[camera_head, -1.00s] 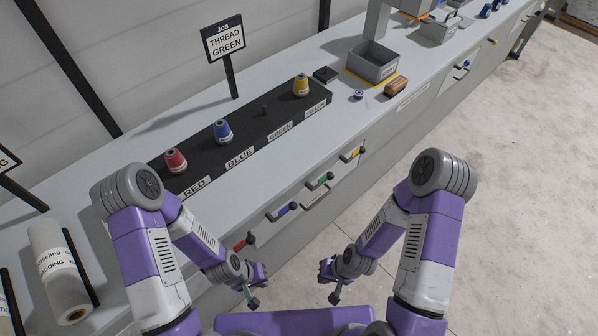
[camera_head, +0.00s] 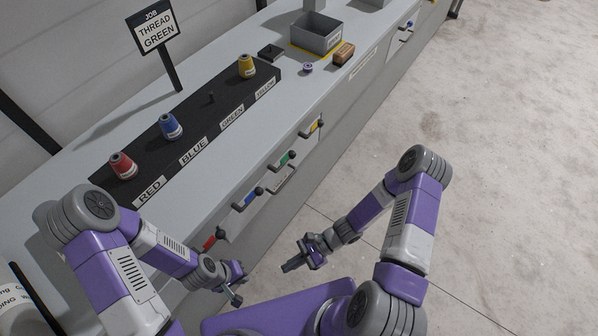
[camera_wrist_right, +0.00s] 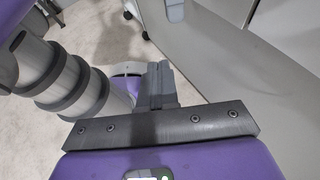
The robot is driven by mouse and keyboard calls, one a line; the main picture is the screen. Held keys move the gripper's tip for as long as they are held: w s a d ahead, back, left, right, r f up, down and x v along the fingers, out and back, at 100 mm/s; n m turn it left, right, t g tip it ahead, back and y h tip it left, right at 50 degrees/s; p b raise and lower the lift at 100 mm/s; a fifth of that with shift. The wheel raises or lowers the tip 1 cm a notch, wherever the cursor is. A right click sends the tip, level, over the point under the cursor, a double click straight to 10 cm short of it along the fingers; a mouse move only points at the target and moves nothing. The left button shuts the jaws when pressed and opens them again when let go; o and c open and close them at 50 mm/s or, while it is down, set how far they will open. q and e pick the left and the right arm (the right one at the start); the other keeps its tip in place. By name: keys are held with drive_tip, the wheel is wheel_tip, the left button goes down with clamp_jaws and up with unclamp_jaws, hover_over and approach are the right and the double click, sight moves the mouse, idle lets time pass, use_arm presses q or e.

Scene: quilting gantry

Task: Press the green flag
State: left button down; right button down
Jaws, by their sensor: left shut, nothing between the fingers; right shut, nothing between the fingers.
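The green flag (camera_head: 284,160) is a small green tag by a dark handle on the front of the counter, between the yellow and blue tags. My left gripper (camera_head: 238,287) is shut and empty, low in front of the counter and well below the flag. My right gripper (camera_head: 290,267) is shut and empty, over the floor, below the flag and apart from the counter. Its closed fingers also show in the right wrist view (camera_wrist_right: 160,82), where the flag is not seen.
A yellow tag (camera_head: 315,124), a blue tag (camera_head: 247,197) and a red tag (camera_head: 211,240) share the counter front. A black rack (camera_head: 200,139) holds red, blue and yellow spools; the peg (camera_head: 211,97) at GREEN is bare. A sign (camera_head: 158,32) reads THREAD GREEN. Open floor lies right.

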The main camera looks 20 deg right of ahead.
sight(283, 160)
drive_tip(key=w+d+r+m+t+h+b, duration=0.2)
drive_tip(key=w+d+m+t+b, duration=0.1)
drive_tip(key=w+d+m+t, duration=1.3)
drive_tip(key=w+m+t, duration=0.1)
drive_tip(key=w+t, duration=0.1)
drive_tip(key=t, duration=0.2)
drive_tip(key=shift+d+m, duration=0.15)
drive_tip(key=shift+m, duration=0.25)
drive_tip(key=d+r+b+x, duration=0.1)
drive_tip(key=r+x, duration=0.1)
drive_tip(key=x, duration=1)
drive_tip(key=shift+w+r, duration=0.2)
drive_tip(key=shift+r, duration=0.2)
drive_tip(key=shift+a, duration=0.15)
